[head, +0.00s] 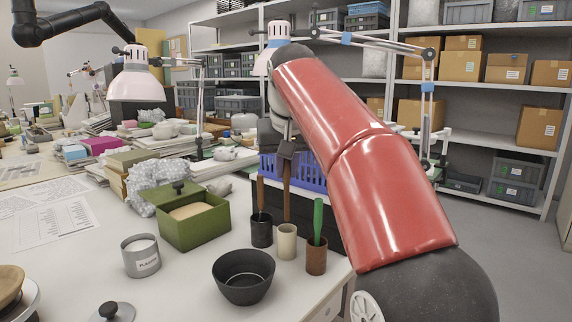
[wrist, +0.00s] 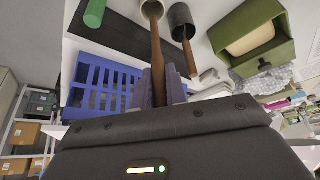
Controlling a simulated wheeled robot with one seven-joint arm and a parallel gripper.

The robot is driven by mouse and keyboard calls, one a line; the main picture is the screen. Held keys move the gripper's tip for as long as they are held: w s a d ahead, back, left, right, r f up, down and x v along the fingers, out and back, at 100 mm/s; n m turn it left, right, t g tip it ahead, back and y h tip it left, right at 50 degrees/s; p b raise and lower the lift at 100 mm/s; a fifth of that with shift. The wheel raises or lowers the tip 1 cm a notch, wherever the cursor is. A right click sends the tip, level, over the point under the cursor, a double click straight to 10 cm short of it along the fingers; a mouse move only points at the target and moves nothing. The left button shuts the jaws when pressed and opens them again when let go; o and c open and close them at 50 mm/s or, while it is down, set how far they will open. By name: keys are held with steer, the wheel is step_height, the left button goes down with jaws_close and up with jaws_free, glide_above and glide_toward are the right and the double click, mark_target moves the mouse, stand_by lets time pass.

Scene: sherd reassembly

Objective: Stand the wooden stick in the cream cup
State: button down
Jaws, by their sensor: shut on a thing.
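The wooden stick (head: 287,200) is brown and upright, with its upper part between the fingers of my gripper (head: 288,150). My gripper is shut on it above the cream cup (head: 287,242). The stick's lower end is at the cup's mouth and appears to be inside the rim; how deep is hidden. In the wrist view the stick (wrist: 156,60) runs from my gripper (wrist: 159,90) to the mouth of the cream cup (wrist: 146,16). The cup stands upright on the table, between a black cup and a brown cup.
The black cup (head: 261,232) holds another brown stick, and the brown cup (head: 316,257) holds a green stick (head: 318,218). A black bowl (head: 243,278), a grey tin (head: 141,257) and an open green box (head: 195,228) stand to the left. A blue basket (wrist: 100,85) is behind the cups.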

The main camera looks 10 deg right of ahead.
steer(key=shift+f+b, duration=2.55)
steer(key=shift+f, duration=1.15)
steer(key=c, duration=1.3)
jaws_free()
steer(key=shift+c, duration=0.2)
steer(key=p, duration=0.2)
glide_toward(286, 200)
steer(key=shift+x, duration=1)
steer(key=shift+s, duration=0.1)
